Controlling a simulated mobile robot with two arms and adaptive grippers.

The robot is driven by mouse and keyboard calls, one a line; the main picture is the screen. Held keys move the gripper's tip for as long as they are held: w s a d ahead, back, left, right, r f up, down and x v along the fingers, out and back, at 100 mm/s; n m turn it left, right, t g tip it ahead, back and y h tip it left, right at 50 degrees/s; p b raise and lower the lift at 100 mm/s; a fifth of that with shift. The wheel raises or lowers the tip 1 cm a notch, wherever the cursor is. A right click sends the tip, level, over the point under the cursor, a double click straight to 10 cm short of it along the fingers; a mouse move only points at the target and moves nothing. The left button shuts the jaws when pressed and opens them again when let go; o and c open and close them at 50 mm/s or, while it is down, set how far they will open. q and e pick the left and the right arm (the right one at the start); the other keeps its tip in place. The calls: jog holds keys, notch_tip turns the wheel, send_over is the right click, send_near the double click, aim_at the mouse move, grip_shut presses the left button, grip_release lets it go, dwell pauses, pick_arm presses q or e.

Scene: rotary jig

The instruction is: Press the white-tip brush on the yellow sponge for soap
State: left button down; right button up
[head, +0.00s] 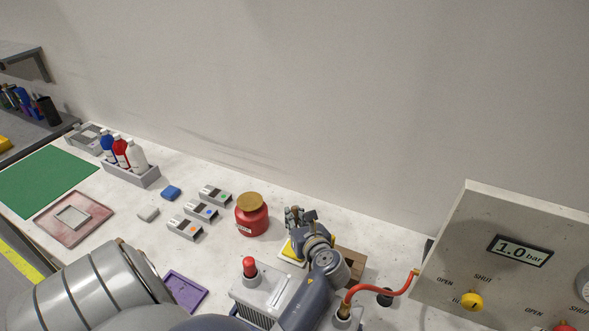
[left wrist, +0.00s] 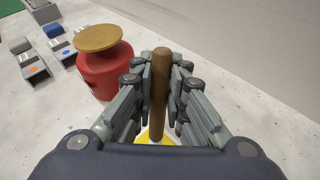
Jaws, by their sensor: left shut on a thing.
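My left gripper (head: 299,217) is over the bench, right of the red jar. It is shut on the brown wooden handle of a brush (left wrist: 160,95), which stands roughly upright between the fingers in the left wrist view. The brush's tip is hidden, so I cannot tell its colour or whether it touches anything. The yellow sponge (head: 289,252) lies just below the gripper, partly covered by my wrist. A little of its yellow also shows below the handle in the left wrist view (left wrist: 169,139). My right gripper is not in view.
A red jar with a tan lid (head: 251,216) stands close left of the gripper. A brown box (head: 351,263) is just right of my wrist. A gauge panel (head: 520,255) with an orange hose stands at right. Small labelled blocks (head: 201,210) lie further left.

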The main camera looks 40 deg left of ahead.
pick_arm(q)
jog(key=shift+f, duration=0.2)
dwell(0.7)
jog(key=shift+s, duration=0.1)
dwell(0.4)
notch_tip(320, 180, up, 5)
jog(key=p, duration=0.6)
jog(key=shift+r+p, duration=0.15)
jog(key=shift+p, duration=0.25)
jog(key=shift+r+p, duration=0.7)
jog(key=shift+r, duration=0.3)
